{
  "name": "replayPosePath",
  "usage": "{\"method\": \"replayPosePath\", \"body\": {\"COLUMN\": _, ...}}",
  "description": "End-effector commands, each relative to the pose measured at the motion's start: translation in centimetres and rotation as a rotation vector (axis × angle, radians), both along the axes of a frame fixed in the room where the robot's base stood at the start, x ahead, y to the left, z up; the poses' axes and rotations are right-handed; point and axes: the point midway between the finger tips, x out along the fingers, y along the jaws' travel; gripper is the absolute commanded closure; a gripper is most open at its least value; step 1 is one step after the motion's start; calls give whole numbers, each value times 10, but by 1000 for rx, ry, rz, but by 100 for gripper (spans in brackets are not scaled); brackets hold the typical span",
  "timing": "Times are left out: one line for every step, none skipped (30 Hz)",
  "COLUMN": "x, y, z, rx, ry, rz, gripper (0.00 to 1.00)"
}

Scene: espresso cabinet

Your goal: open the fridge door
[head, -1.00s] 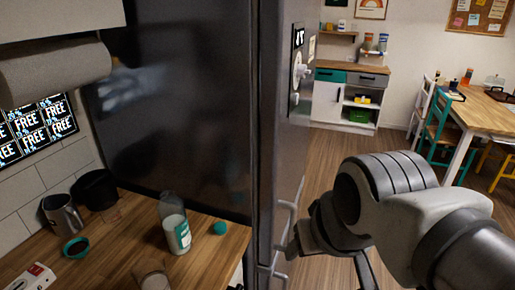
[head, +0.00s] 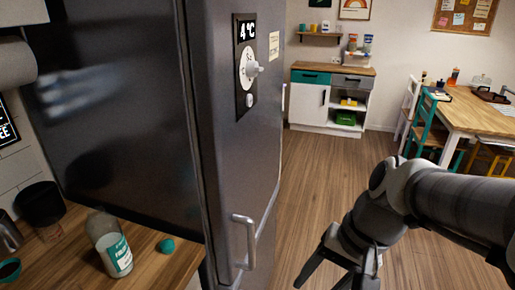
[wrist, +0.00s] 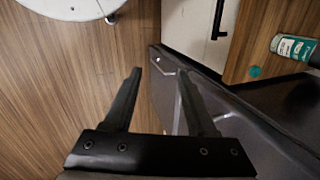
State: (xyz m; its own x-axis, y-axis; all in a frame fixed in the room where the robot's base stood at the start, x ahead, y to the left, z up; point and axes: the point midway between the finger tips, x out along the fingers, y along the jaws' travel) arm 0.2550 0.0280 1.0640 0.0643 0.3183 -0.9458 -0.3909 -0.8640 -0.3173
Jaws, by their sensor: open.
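The tall dark grey fridge (head: 228,160) fills the left and middle of the head view. Its front bears a pale vertical bar handle (head: 250,243) low down. The door looks closed, with a dark seam along its left edge. My gripper (head: 332,262) is right of the handle, apart from it in the head view, fingers pointing down. In the wrist view, my gripper (wrist: 160,72) has its two dark fingers spread apart with no object clearly held. The dark fridge surface (wrist: 250,125) lies by the right finger; that finger partly hides it. I cannot tell the handle clearly there.
A wooden counter (head: 165,265) with a labelled bottle (head: 110,243) stands left of the fridge. Wood floor (head: 320,170) is open to the right. A white cabinet (head: 312,100) and a dining table (head: 478,115) with chairs are farther back.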

Motion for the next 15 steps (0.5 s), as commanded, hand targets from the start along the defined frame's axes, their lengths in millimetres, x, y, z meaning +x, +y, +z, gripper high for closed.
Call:
{"method": "replayPosePath", "body": {"x": 2, "y": 3, "z": -19, "rx": 61, "ry": 68, "rz": -52, "gripper": 43}}
{"method": "replayPosePath", "body": {"x": 4, "y": 6, "z": -25, "rx": 98, "ry": 101, "rz": -82, "gripper": 43}}
{"method": "replayPosePath", "body": {"x": 6, "y": 10, "z": -33, "rx": 148, "ry": 147, "rz": -123, "gripper": 43}}
{"method": "replayPosePath", "body": {"x": 9, "y": 12, "z": -39, "rx": 187, "ry": 180, "rz": -154, "gripper": 43}}
{"method": "replayPosePath", "body": {"x": 11, "y": 15, "z": -45, "rx": 226, "ry": 214, "rz": -186, "gripper": 43}}
{"method": "replayPosePath", "body": {"x": 15, "y": 18, "z": -52, "rx": 278, "ry": 257, "rz": -229, "gripper": 43}}
{"method": "replayPosePath", "body": {"x": 17, "y": 20, "z": -57, "rx": 320, "ry": 288, "rz": -262, "gripper": 43}}
{"method": "replayPosePath", "body": {"x": 21, "y": 22, "z": -62, "rx": 360, "ry": 319, "rz": -294, "gripper": 43}}
{"method": "replayPosePath", "body": {"x": 26, "y": 25, "z": -69, "rx": 416, "ry": 360, "rz": -339, "gripper": 43}}
{"method": "replayPosePath", "body": {"x": 30, "y": 26, "z": -73, "rx": 458, "ry": 388, "rz": -372, "gripper": 43}}
{"method": "replayPosePath", "body": {"x": 34, "y": 28, "z": -78, "rx": 502, "ry": 417, "rz": -407, "gripper": 43}}
{"method": "replayPosePath", "body": {"x": 41, "y": 29, "z": -84, "rx": 560, "ry": 453, "rz": -452, "gripper": 43}}
{"method": "replayPosePath", "body": {"x": 46, "y": 30, "z": -89, "rx": 605, "ry": 480, "rz": -488, "gripper": 43}}
{"method": "replayPosePath", "body": {"x": 51, "y": 30, "z": -93, "rx": 650, "ry": 505, "rz": -522, "gripper": 43}}
{"method": "replayPosePath", "body": {"x": 59, "y": 29, "z": -99, "rx": 713, "ry": 536, "rz": -570, "gripper": 43}}
